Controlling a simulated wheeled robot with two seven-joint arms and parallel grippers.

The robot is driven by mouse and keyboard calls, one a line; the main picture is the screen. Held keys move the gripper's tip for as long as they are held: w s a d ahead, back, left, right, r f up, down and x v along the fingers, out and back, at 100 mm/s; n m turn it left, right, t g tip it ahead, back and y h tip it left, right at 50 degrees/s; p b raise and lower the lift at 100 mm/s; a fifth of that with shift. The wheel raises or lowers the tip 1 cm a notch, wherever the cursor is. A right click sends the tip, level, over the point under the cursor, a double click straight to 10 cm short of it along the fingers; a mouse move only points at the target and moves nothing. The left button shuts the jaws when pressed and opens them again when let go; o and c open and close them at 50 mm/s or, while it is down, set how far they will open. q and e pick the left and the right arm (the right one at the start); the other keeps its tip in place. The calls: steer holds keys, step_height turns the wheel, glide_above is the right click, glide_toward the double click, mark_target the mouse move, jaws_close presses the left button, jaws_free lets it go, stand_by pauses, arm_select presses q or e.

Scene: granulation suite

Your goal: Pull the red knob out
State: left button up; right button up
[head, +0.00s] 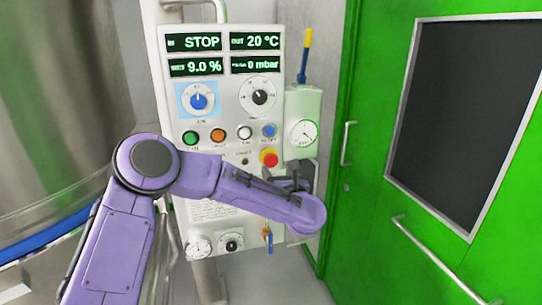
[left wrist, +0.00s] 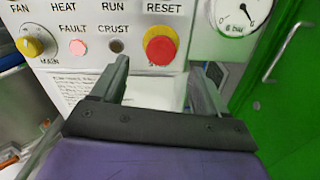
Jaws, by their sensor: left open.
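The red knob (head: 269,158) is a round red button on a yellow collar, low on the right of the white control panel (head: 215,120). In the left wrist view the red knob (left wrist: 161,45) sits just beyond the fingertips, between their lines, and looks untouched. My left gripper (head: 281,175) is in front of the panel just below the knob, open and empty. Its two dark fingers show spread apart in the left wrist view (left wrist: 162,80). My right gripper is not in view.
A row of coloured buttons (head: 218,135) and two dials are above the knob. A box with a pressure gauge (head: 302,132) stands close on the right. A green door (head: 370,150) with handles is further right. A large steel vessel (head: 60,90) fills the left.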

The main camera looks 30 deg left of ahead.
mark_target(272, 161)
arm_select(q)
steer(key=p+x, duration=0.3)
steer(key=x, duration=0.5)
steer(key=shift+w+a+f, duration=0.15)
steer(key=shift+w+a, duration=0.3)
steer(key=shift+w, duration=0.05)
steer(key=shift+f, duration=0.1)
